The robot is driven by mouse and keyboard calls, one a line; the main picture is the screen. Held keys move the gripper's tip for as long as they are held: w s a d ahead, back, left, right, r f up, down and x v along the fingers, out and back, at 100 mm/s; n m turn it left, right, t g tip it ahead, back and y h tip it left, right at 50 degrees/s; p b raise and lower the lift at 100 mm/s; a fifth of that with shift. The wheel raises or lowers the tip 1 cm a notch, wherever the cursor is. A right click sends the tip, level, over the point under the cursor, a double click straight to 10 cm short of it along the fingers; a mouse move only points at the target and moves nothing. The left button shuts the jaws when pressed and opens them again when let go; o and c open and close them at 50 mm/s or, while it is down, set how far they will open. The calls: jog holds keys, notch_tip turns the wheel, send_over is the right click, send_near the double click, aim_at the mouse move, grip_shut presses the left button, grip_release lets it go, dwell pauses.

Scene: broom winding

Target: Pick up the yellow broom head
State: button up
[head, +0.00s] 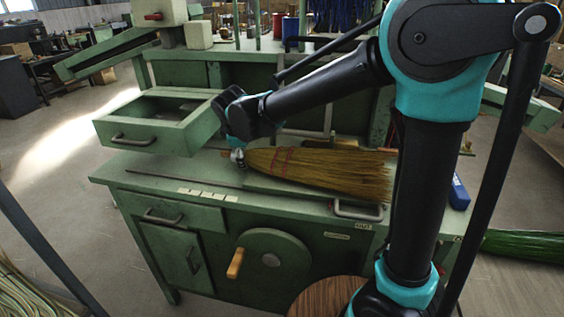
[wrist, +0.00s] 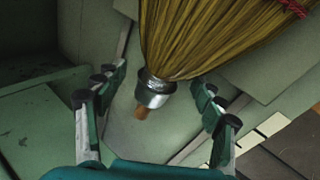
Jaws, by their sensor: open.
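The yellow broom head (head: 320,172) lies flat on the green workbench, its straw fanning out to the right and bound with reddish stitching. Its narrow end has a silver metal collar (wrist: 152,90) with a short wooden stub. My gripper (wrist: 157,84) is open above this narrow end. In the wrist view the collar sits between the spread fingers, with a gap on each side, and the yellow straw (wrist: 200,35) fans upward. In the head view my gripper's fingers are partly hidden by my wrist.
The green workbench (head: 150,175) has an open drawer box (head: 150,135) standing left of my gripper. A metal handle (head: 358,212) is at the bench's front edge, and a blue object (head: 459,193) lies at the right. Green straw (head: 530,245) lies further right.

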jog(key=shift+w+f, duration=0.3)
jog(key=shift+f, duration=0.25)
jog(key=c, duration=1.5)
jog(key=shift+r, duration=0.1)
